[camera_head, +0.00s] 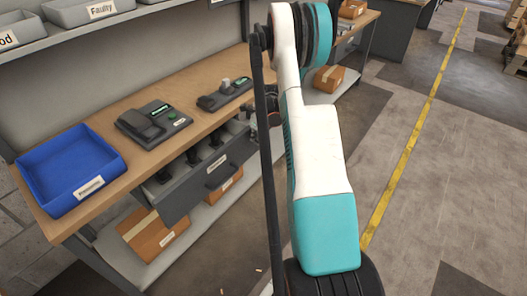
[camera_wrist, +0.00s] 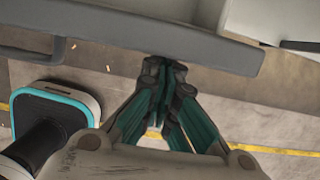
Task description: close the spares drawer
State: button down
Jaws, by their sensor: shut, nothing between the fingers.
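The spares drawer (camera_head: 181,202) is a dark grey drawer under the wooden workbench. It stands pulled out, with several dark parts inside and a bar handle (camera_head: 222,176) on its front. In the wrist view, the drawer front (camera_wrist: 215,50) runs across the top and its handle (camera_wrist: 32,52) is at the left. My gripper (camera_wrist: 164,64) is shut and empty, its fingertips close to the drawer front, right of the handle. I cannot tell whether they touch it. In the head view my arm mostly hides the gripper.
The workbench (camera_head: 108,118) carries a blue bin (camera_head: 68,170) and dark devices (camera_head: 153,122). Cardboard boxes (camera_head: 152,236) sit on the shelf below the drawer. Open floor (camera_head: 425,190) with a yellow line lies to the right.

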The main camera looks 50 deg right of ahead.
aim_at(236, 127)
jog(key=w, duration=1.1)
jog(key=shift+w+a, duration=0.25)
jog(key=shift+a, duration=0.15)
jog(key=shift+w, duration=0.1)
